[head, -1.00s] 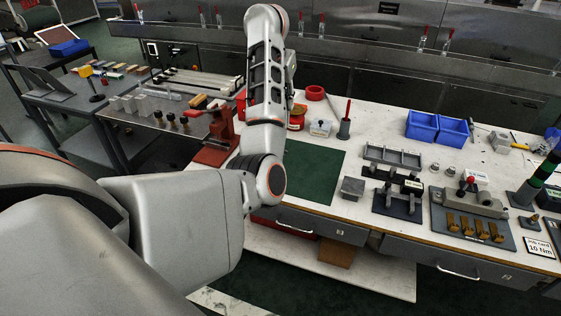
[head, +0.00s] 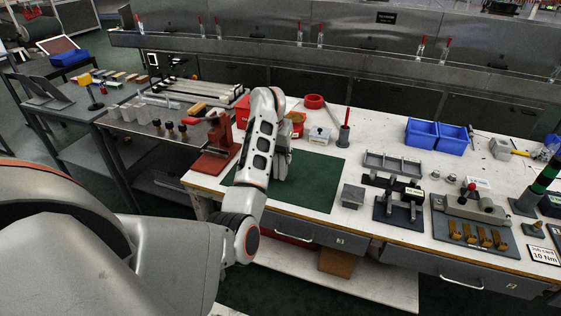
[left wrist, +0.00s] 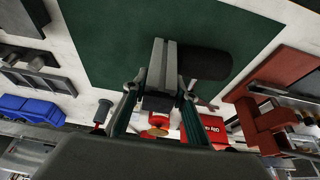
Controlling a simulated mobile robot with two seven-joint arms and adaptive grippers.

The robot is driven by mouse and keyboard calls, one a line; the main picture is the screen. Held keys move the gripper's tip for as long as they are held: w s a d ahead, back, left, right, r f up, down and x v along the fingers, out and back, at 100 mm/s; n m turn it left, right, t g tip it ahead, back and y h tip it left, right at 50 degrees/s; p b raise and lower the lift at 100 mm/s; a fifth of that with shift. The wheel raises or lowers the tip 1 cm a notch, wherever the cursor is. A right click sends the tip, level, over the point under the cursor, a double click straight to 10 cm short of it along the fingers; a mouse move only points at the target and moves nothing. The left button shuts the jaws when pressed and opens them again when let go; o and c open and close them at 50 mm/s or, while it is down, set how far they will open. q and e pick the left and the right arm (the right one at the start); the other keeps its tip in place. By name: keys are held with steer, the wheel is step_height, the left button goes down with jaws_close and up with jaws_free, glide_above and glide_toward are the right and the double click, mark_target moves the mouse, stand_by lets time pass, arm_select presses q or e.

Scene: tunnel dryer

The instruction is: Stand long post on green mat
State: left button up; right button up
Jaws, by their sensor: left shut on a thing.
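The green mat (head: 314,182) lies flat on the white bench, and it fills much of the left wrist view (left wrist: 100,45). My left gripper (head: 281,166) is above the mat in the head view, partly hidden by its own arm. In the left wrist view my left gripper (left wrist: 158,94) is shut on a grey, square-sided long post (left wrist: 158,66), which points out over the mat. A dark round-ended patch shows beside the post; I cannot tell whether it is a shadow. Whether the post touches the mat is unclear. My right gripper is not in view.
A red press (head: 217,150) stands left of the mat. A grey block (head: 352,196) and fixtures (head: 399,207) stand to the right. The mat's right part is clear.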

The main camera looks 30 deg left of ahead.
arm_select(q)
step_height(320, 180, down, 2)
steer(key=shift+f, duration=0.1)
steer(key=shift+f, duration=0.1)
steer(key=o, duration=1.2)
